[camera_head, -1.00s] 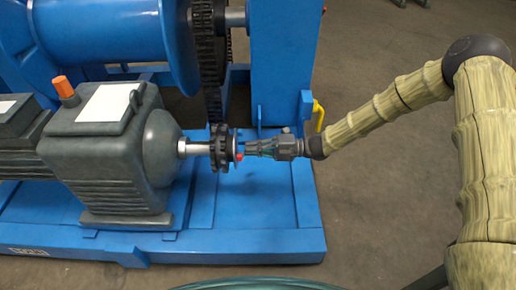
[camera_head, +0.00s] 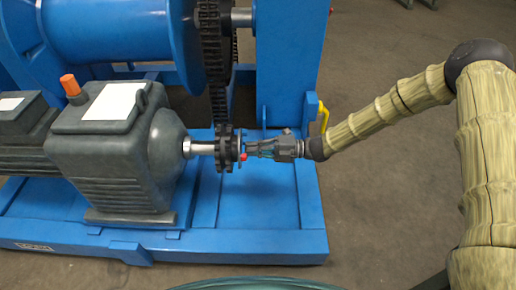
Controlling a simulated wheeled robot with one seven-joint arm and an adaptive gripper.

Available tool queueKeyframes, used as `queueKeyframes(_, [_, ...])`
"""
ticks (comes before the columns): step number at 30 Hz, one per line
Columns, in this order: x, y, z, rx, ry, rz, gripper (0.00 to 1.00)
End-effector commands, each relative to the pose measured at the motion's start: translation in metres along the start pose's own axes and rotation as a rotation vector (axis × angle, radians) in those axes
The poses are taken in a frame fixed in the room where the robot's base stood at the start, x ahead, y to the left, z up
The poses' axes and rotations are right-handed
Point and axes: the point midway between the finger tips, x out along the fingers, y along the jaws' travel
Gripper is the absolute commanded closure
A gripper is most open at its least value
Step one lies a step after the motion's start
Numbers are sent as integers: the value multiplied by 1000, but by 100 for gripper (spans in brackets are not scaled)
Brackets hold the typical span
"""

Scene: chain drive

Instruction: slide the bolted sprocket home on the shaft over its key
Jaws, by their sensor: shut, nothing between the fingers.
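The dark toothed sprocket (camera_head: 225,149) sits around the right end of the bright steel shaft (camera_head: 203,147), which comes out of the grey gearbox (camera_head: 120,155). A length of shaft shows bare between the gearbox and the sprocket. A small red part (camera_head: 243,157) shows at the sprocket's right face. My gripper (camera_head: 247,149) is shut and empty, pointing left, with its fingertips close to the sprocket's right face. I cannot tell whether they touch it. The key and the bolts are too small or hidden to make out.
A dark chain (camera_head: 217,105) runs up from the sprocket to the large wheel by the blue drum (camera_head: 120,40). A blue upright (camera_head: 283,70) stands behind my gripper, with a yellow handle (camera_head: 323,117) beside it. The blue base plate (camera_head: 255,205) is clear in front.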

Motion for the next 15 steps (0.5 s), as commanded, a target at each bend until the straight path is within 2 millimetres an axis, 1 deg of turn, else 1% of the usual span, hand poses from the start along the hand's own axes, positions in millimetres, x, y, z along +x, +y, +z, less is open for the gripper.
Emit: queueKeyframes(15, [8,0,0,0,0,0,100])
